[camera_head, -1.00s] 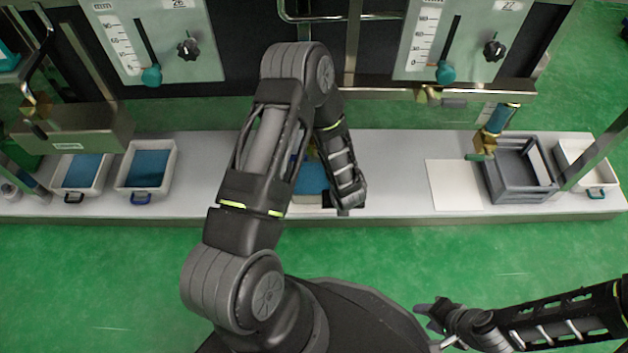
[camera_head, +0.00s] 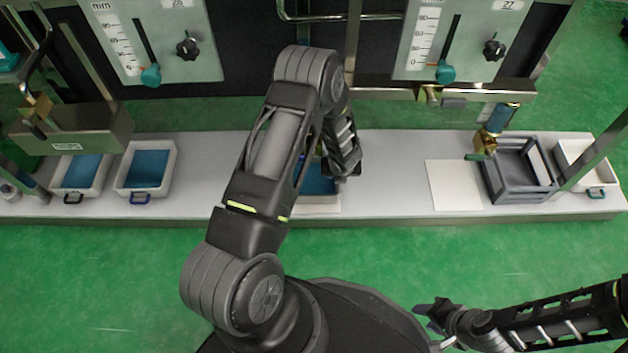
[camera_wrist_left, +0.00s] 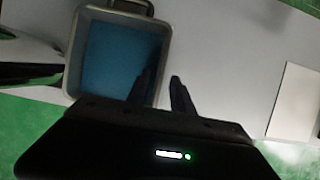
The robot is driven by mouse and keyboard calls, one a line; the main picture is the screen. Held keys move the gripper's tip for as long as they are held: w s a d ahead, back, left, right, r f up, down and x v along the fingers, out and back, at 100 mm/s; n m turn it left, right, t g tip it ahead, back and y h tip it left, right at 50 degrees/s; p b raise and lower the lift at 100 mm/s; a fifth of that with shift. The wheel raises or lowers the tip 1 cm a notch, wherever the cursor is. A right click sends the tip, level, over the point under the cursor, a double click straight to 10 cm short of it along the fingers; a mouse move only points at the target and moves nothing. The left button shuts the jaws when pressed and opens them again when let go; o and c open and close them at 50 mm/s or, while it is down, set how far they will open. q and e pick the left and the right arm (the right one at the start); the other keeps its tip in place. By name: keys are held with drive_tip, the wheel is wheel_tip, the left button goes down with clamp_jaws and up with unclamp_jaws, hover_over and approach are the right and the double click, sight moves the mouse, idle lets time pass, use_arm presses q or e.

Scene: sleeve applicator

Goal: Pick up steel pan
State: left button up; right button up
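A grey-rimmed pan (camera_head: 320,209) with a blue inside stands on the bench, partly hidden behind my left arm in the head view. I take it to be the steel pan. It also shows in the left wrist view (camera_wrist_left: 76,52), with a handle at its far end. My left gripper (camera_wrist_left: 163,77) is open and empty, its two fingers apart. They overlap the pan's right rim in the picture; contact cannot be told. In the head view its fingers are mostly hidden. My right gripper (camera_head: 428,312) hangs over the floor at lower right, away from the pan; its opening is unclear.
Two white trays with blue insides (camera_head: 175,165) (camera_head: 102,172) stand at the bench's left. A white sheet (camera_head: 455,187), a grey crate (camera_head: 520,190) and a white tray (camera_head: 603,180) are at right. Panels with knobs hang behind. The bench between pan and sheet is clear.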

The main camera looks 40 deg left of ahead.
use_arm(q)
drive_tip(key=b+x, duration=0.1)
drive_tip(key=x, duration=0.4)
drive_tip(key=shift+w+a+b, duration=0.2)
drive_tip(key=shift+w+b, duration=0.15)
drive_tip(key=shift+w, duration=0.1)
drive_tip(key=shift+c, duration=0.2)
clamp_jaws()
idle(1.1)
